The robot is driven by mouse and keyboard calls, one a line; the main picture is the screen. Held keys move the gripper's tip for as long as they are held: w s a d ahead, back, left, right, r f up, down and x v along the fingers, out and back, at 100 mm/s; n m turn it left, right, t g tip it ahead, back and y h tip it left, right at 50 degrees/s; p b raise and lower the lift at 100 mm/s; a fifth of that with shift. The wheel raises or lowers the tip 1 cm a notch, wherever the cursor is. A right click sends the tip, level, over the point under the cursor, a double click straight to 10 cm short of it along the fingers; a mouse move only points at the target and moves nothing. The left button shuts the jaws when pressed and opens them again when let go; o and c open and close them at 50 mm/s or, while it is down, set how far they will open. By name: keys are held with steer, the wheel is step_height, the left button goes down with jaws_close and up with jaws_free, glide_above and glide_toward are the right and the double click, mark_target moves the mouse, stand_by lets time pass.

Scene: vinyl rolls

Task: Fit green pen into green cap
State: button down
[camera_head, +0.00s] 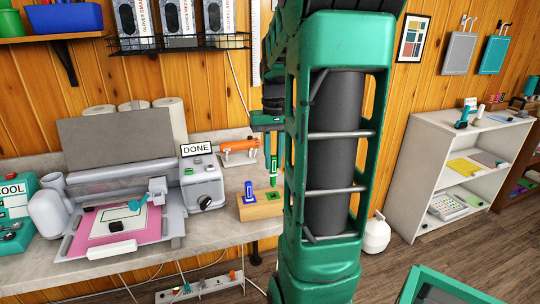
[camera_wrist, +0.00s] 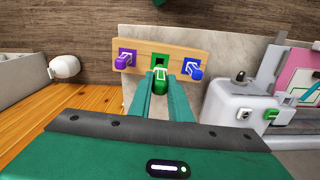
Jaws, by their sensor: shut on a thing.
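My gripper (camera_wrist: 160,84) is shut on the green pen (camera_wrist: 161,77). In the head view the pen (camera_head: 273,168) hangs upright under my gripper, its lower end just above the green cap (camera_head: 271,196). The cap is a green square with a dark hole in the wooden block; it also shows in the wrist view (camera_wrist: 160,49), just beyond the pen. I see no contact between pen and cap, but the exact gap is hard to judge. My arm hides the right end of the block in the head view.
The wooden block (camera_head: 264,210) sits at the bench's front edge. It also holds a blue pen (camera_wrist: 194,68) and a purple pen (camera_wrist: 125,60), one on each side of the green cap. A grey machine with a DONE sign (camera_head: 196,149) stands to the left.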

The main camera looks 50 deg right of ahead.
mark_target(274, 175)
steer(key=shift+f, duration=1.15)
steer(key=shift+f, duration=2.85)
stand_by(3.1)
steer(key=shift+s+f, duration=0.15)
stand_by(0.8)
